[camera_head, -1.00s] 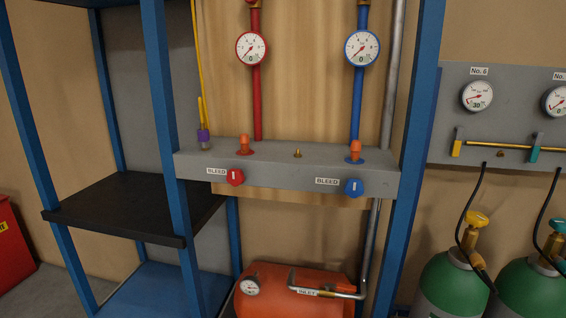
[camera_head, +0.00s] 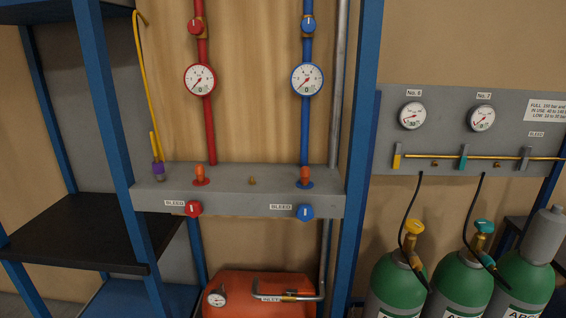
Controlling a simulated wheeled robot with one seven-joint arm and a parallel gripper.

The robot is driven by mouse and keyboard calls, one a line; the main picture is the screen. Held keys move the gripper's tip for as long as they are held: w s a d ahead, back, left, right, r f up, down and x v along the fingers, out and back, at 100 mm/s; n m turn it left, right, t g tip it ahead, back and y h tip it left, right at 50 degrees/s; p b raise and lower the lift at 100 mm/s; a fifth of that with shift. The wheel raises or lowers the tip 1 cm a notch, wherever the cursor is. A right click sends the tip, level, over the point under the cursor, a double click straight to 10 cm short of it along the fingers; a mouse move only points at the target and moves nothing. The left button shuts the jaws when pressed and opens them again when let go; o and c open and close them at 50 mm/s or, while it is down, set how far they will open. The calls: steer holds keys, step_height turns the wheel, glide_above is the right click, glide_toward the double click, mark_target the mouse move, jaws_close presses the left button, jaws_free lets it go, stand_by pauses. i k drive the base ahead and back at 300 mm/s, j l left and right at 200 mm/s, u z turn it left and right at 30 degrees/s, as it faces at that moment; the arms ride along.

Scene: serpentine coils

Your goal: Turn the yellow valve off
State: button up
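Several yellow parts show, and I cannot tell which one the task means. A yellow valve knob (camera_head: 414,227) sits on top of the left green gas cylinder (camera_head: 397,286) at the lower right. A yellow lever handle (camera_head: 397,156) hangs on the grey panel under the gauge labelled No. 6 (camera_head: 412,116). My gripper is not in the picture.
A grey manifold (camera_head: 238,196) with red and blue bleed knobs is at centre-left. A blue post (camera_head: 358,140) stands between it and the cylinders. A teal-knobbed cylinder (camera_head: 466,281) stands close beside the yellow-knobbed one. A black shelf (camera_head: 75,232) is at left.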

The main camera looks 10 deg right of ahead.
mark_target(414, 226)
steer(key=i, duration=0.9)
